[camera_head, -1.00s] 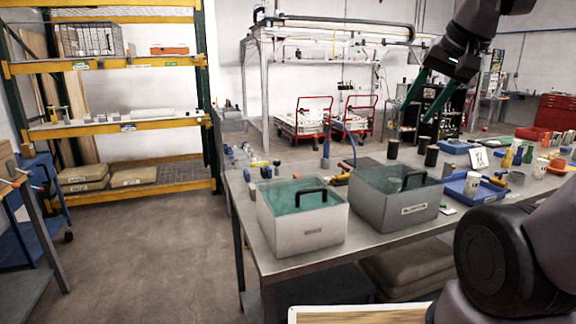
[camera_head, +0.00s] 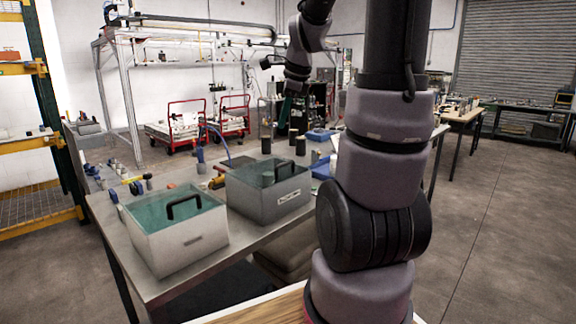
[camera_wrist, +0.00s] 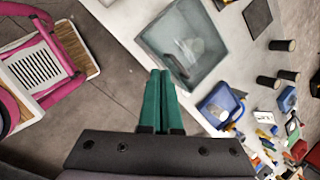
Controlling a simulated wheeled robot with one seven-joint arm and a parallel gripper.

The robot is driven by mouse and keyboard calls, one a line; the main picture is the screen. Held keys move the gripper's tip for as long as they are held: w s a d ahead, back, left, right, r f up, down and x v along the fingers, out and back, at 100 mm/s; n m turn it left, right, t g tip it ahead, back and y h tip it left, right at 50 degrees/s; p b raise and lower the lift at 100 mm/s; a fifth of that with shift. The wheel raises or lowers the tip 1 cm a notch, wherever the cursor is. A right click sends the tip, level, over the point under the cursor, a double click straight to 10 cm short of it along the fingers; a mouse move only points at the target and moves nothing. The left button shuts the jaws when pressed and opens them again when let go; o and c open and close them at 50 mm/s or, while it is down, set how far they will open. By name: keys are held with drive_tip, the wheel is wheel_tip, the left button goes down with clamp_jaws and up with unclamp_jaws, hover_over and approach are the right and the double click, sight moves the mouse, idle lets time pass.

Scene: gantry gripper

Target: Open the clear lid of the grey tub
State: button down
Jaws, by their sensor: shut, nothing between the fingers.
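The grey tub (camera_head: 285,204) stands on the metal table, with a clear teal-tinted lid (camera_head: 262,170) lying closed on top. A black handle (camera_head: 284,170) stands up from that lid. My gripper (camera_head: 285,112) shows small beyond the tub in the head view, its lower part hard to see. In the wrist view my gripper's green fingers (camera_wrist: 161,72) are together and empty. My gripper appears apart from the lid.
A paler tub (camera_head: 192,246) with a similar lid and black handle stands to the left of the grey one. Dark cylinders (camera_wrist: 282,45) and a blue tray (camera_wrist: 219,105) are on the table. Red carts (camera_head: 234,111) stand behind. Floor at the right is open.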

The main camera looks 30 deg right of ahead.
drive_tip(key=w+d+f+m+g, duration=0.1)
drive_tip(key=w+d+f+m, duration=0.55)
drive_tip(key=f+m, duration=0.2)
approach(286, 176)
drive_tip(key=shift+m, duration=0.25)
drive_tip(key=x, duration=0.5)
drive_tip(key=shift+w+d+f, duration=0.1)
drive_tip(key=shift+w, duration=0.15)
